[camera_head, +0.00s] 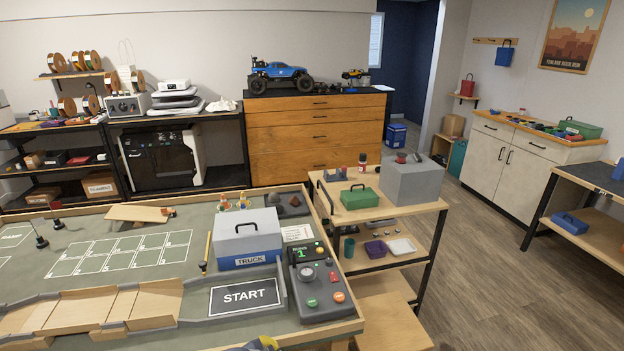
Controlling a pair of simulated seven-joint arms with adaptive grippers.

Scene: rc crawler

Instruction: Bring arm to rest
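The course table (150,222) fills the lower left. On it are a grey lidded box labelled TRUCK (247,241), a black START plate (244,297) and a control box (322,290) with a green lit display, a dial and green and orange buttons.
A wooden ramp (100,307) and low grey rails lie at the table's front left. A cart to the right holds a green case (359,198) and a grey box (411,182). A blue truck (280,76) stands on the drawer cabinet (312,136). The floor (500,270) at right is clear.

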